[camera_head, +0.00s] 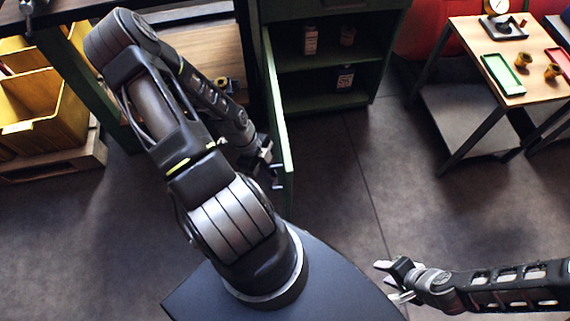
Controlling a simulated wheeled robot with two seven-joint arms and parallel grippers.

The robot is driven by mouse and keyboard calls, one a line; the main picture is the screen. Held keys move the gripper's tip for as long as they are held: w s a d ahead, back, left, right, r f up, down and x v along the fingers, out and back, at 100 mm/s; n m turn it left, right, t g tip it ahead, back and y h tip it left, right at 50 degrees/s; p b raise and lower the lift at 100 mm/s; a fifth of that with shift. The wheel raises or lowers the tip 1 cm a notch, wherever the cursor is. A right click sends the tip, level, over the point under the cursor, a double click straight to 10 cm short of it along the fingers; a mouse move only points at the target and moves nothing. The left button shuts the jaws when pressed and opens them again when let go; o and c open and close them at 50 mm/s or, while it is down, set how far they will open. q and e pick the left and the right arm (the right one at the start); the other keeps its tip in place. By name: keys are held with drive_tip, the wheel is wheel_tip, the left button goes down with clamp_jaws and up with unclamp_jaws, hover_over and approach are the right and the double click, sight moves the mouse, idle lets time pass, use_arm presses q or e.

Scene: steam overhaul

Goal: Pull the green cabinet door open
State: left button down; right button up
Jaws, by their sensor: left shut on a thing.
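The green cabinet (330,76) stands at the top middle with its inside and shelves in view. Its green door (279,110) is swung out toward me and shows almost edge-on, at the left side of the opening. My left gripper (270,168) is at the door's left face, near its free edge, and is shut on the door handle, which is mostly hidden by the fingers. My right gripper (391,281) is open and empty at the lower right, over the floor and away from the cabinet.
Small bottles (310,40) stand on the cabinet shelves. A wooden-topped table (478,38) with green and red trays is at the upper right. Yellow bins (45,110) on a pallet are at the left. The floor (345,170) right of the door is clear.

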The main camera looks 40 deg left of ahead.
use_arm(q)
drive_tip(key=shift+s+a, duration=0.15)
drive_tip(key=c, duration=1.5)
unclamp_jaws()
drive_tip(key=shift+o, duration=0.2)
drive_tip(key=w+p+v, duration=0.1)
drive_tip(key=p+v, duration=0.1)
drive_tip(key=v, duration=0.5)
drive_tip(key=shift+s+r, duration=0.4)
drive_tip(key=shift+s, duration=0.15)
drive_tip(key=shift+a, duration=0.15)
